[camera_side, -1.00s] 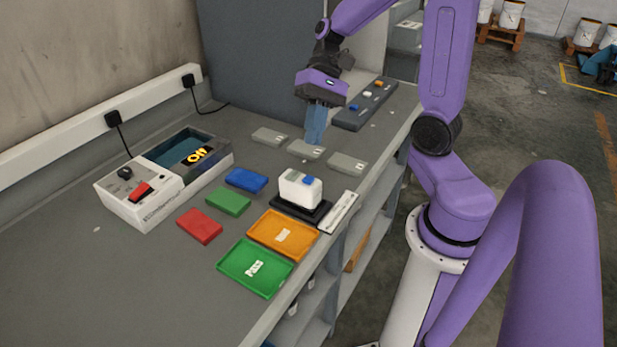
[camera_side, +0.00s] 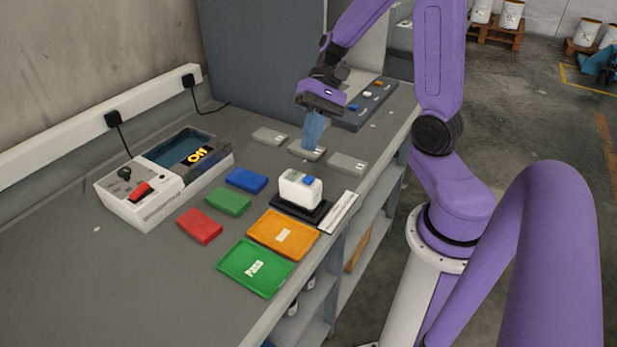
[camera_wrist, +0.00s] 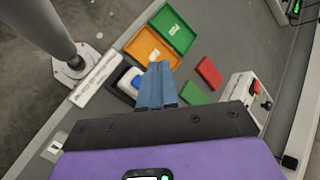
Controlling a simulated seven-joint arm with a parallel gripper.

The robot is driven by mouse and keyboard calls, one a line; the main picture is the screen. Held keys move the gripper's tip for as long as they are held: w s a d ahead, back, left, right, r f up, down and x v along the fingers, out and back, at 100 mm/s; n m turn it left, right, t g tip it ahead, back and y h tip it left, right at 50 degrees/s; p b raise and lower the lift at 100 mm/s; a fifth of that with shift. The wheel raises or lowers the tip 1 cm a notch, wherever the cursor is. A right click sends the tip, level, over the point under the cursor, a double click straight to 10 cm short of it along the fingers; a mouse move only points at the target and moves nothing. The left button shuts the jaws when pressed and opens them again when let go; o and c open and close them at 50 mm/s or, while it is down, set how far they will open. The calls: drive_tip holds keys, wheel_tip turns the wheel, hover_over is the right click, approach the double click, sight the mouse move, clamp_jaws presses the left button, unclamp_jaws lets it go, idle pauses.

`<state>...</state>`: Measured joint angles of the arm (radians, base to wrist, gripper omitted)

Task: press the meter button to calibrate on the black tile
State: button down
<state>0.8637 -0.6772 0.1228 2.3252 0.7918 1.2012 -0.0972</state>
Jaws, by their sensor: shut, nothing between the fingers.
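The meter (camera_side: 295,191) is a small white block with a blue button (camera_side: 309,181) and a grey-green patch on top. It sits on a black tile (camera_side: 317,216) near the bench's right edge. My gripper (camera_side: 310,147) has blue fingers, pointing down, shut and empty. In the side view it is behind the meter, apart from it, with its fingertips in front of the middle grey plate. In the wrist view, the fingertips (camera_wrist: 158,66) are just right of the blue button (camera_wrist: 137,82) and partly hide the meter (camera_wrist: 125,80).
An orange tray (camera_side: 283,235) and green PASS tray (camera_side: 255,268) lie nearest. Red (camera_side: 200,226), green (camera_side: 229,202) and blue (camera_side: 246,180) blocks lie left of the meter. A white lit-display machine (camera_side: 145,200) stands further left. A white labelled strip (camera_side: 339,213) lies right.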

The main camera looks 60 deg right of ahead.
drive_tip(key=shift+f, duration=2.9)
drive_tip(key=shift+f, duration=0.15)
drive_tip(key=shift+f, duration=0.25)
drive_tip(key=shift+f, duration=0.45)
idle(0.4)
drive_tip(key=shift+r, duration=0.9)
drive_tip(key=shift+r, duration=2.5)
